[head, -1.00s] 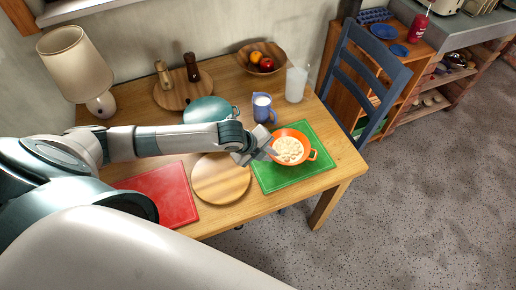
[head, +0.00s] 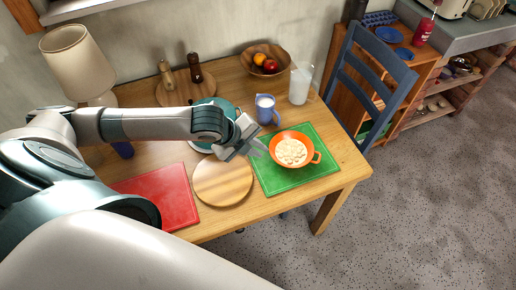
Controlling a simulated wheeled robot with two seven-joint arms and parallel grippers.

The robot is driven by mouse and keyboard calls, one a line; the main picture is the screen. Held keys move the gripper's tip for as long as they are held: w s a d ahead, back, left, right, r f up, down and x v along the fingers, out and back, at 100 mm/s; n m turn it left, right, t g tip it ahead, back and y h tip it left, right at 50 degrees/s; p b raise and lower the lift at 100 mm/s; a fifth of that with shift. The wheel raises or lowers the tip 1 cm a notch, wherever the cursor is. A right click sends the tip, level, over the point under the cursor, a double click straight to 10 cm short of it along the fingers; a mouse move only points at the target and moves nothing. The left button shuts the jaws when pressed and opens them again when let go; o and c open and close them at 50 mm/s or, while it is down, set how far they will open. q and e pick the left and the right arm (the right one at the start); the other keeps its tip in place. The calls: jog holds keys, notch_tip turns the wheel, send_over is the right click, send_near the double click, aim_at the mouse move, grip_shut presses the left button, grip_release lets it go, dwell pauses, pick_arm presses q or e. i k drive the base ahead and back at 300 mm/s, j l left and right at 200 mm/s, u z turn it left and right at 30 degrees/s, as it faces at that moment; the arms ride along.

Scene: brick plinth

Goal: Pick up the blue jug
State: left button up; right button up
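The blue jug (head: 267,111) stands upright on the wooden table, with something white inside and its handle on the right. My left gripper (head: 248,151) is in front of it and a little to the left in the head view, apart from it. Its fingers look spread, with nothing between them. The jug's lower left side is close to the gripper's wrist in the picture. My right gripper is out of view.
An orange pan (head: 293,151) of pale pieces sits on a green board (head: 276,184), right of the gripper. A round wooden board (head: 222,181) and red board (head: 165,194) lie nearer.

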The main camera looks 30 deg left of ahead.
aim_at(266, 103)
jog(key=i+l+u, duration=0.3)
jog(key=u, duration=0.15)
jog(key=i+l+u, duration=0.65)
jog(key=l+u, duration=0.25)
